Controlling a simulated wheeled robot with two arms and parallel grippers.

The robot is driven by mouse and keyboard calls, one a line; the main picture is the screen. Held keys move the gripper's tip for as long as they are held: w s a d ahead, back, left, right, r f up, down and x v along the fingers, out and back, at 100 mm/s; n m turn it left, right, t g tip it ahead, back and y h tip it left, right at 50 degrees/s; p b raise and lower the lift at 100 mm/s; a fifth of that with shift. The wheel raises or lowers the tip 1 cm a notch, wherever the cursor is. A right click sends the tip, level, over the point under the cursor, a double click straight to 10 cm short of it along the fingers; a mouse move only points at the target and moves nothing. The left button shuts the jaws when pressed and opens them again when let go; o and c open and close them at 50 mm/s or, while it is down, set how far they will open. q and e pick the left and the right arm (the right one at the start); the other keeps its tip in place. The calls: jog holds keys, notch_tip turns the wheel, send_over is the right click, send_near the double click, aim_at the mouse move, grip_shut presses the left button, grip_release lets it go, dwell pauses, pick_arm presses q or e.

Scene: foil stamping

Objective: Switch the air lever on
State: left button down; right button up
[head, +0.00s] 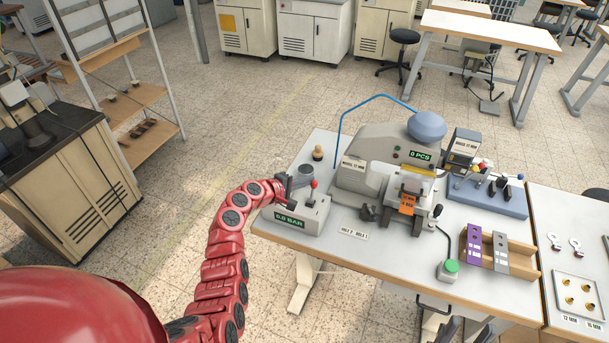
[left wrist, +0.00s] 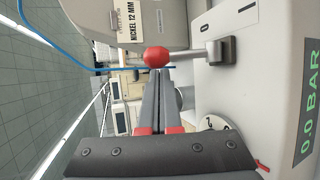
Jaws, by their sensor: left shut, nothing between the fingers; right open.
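The air unit is a grey box (head: 313,217) at the left end of the table, with a green display (head: 289,220) reading 0.0 BAR. Its air lever has a red ball knob (head: 314,184) standing up on top. In the left wrist view the red knob (left wrist: 156,56) sits at the fingertips, and its grey rod (left wrist: 190,56) runs right to a pivot block. My left gripper (head: 294,184) is shut and empty, close beside the knob; I cannot tell if it touches. It also shows in the left wrist view (left wrist: 160,72). My right gripper (head: 468,330) is open at the bottom edge, partly cut off.
The grey stamping machine (head: 384,142) stands right of the air unit, with a blue hose (head: 340,122) arching behind. A wooden-handled piece (head: 318,153) stands behind the unit. A green button (head: 451,266) and a wooden holder (head: 522,256) are at the right front.

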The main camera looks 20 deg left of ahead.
pick_arm(q)
jog(key=shift+s+d+r+p, duration=0.25)
jog(key=shift+s+p, duration=0.05)
jog(key=shift+s, duration=0.2)
